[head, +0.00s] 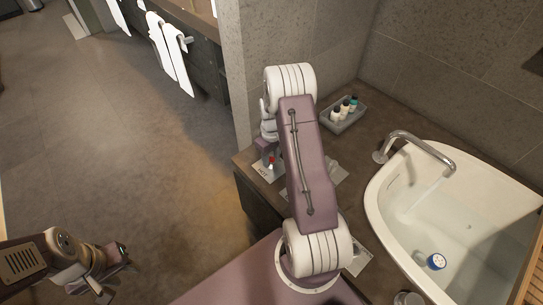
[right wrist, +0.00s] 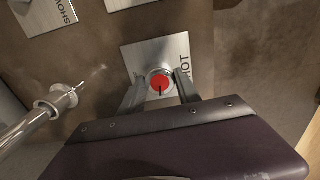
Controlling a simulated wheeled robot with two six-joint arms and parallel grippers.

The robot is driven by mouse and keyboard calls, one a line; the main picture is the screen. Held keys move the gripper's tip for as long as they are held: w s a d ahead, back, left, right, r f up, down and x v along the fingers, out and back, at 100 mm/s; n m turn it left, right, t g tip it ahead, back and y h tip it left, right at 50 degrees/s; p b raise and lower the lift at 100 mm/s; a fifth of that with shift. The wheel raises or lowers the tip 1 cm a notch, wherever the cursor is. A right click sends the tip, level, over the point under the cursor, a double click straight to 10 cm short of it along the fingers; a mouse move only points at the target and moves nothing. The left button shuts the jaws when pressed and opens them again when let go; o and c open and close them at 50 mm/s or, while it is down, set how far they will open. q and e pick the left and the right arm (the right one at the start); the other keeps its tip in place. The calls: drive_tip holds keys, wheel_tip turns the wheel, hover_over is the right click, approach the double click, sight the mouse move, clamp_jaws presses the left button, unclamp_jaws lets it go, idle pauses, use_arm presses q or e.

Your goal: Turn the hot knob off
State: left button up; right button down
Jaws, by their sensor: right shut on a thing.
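The hot knob (right wrist: 158,80) is a round red cap with a dark pointer line toward the bottom of the right wrist view. It sits on a metal plate marked HOT (right wrist: 142,55). My right gripper (right wrist: 160,88) has one finger on each side of the knob and is shut on it. In the head view the red knob (head: 271,161) shows on its plate at the counter's left edge, beside my right arm, which hides much of the counter. My left gripper (head: 110,279) is at the lower left, far from the counter; its jaw state is unclear.
A white basin (head: 384,205) with a chrome spout (head: 425,149) and a blue-topped item (head: 436,261) is at the right. A tray of small bottles (head: 345,122) stands at the back.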

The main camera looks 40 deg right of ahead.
sight(271, 160)
drive_tip(key=m+p, duration=0.2)
drive_tip(key=m, duration=0.1)
drive_tip(key=shift+r+m, duration=0.2)
drive_tip(key=shift+m, duration=0.1)
drive_tip(key=m+p, duration=0.2)
drive_tip(key=m, duration=0.1)
drive_tip(key=shift+m, duration=0.3)
drive_tip(key=m+p, duration=0.1)
drive_tip(key=m, duration=0.3)
drive_tip(key=shift+f+m+p, duration=0.1)
drive_tip(key=shift+m+p, duration=0.2)
drive_tip(key=shift+p, duration=0.1)
drive_tip(key=shift+m+p, duration=0.45)
drive_tip(key=shift+m, duration=1.45)
drive_tip(key=c, duration=0.9)
unclamp_jaws()
drive_tip(key=shift+f, duration=0.1)
drive_tip(key=shift+o, duration=0.2)
wheel_tip(271, 160, up, 9)
drive_tip(key=p, duration=0.1)
